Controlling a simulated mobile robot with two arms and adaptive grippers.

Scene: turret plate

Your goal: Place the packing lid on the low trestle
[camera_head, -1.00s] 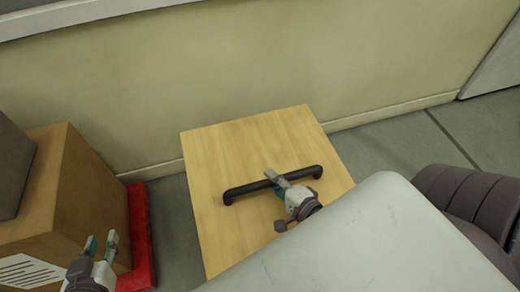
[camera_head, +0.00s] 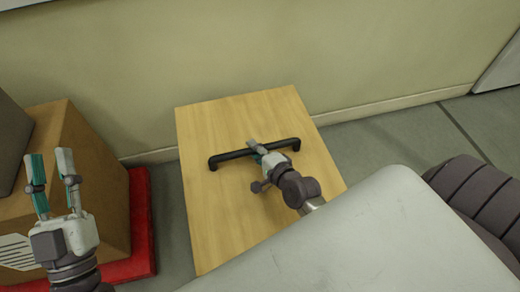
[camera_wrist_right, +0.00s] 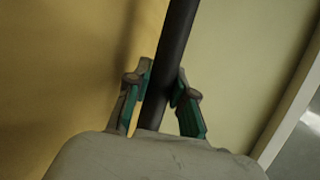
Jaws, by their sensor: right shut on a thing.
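The packing lid (camera_head: 205,207) is a light wooden panel with a black bar handle (camera_head: 229,156) across it. My right gripper (camera_head: 256,148) is shut on the handle near its middle. In the right wrist view the dark handle bar (camera_wrist_right: 176,40) runs between the two fingers of the right gripper (camera_wrist_right: 160,92), with the wooden surface behind it. My left gripper (camera_head: 52,168) is open and empty at the left, in front of the cardboard box. I cannot make out the low trestle; what is under the lid is hidden.
A brown cardboard box (camera_head: 75,140) with a white label stands at the left on a red base (camera_head: 141,225). A pale wall (camera_head: 300,50) runs behind the lid. Grey floor (camera_head: 400,140) shows free at the right.

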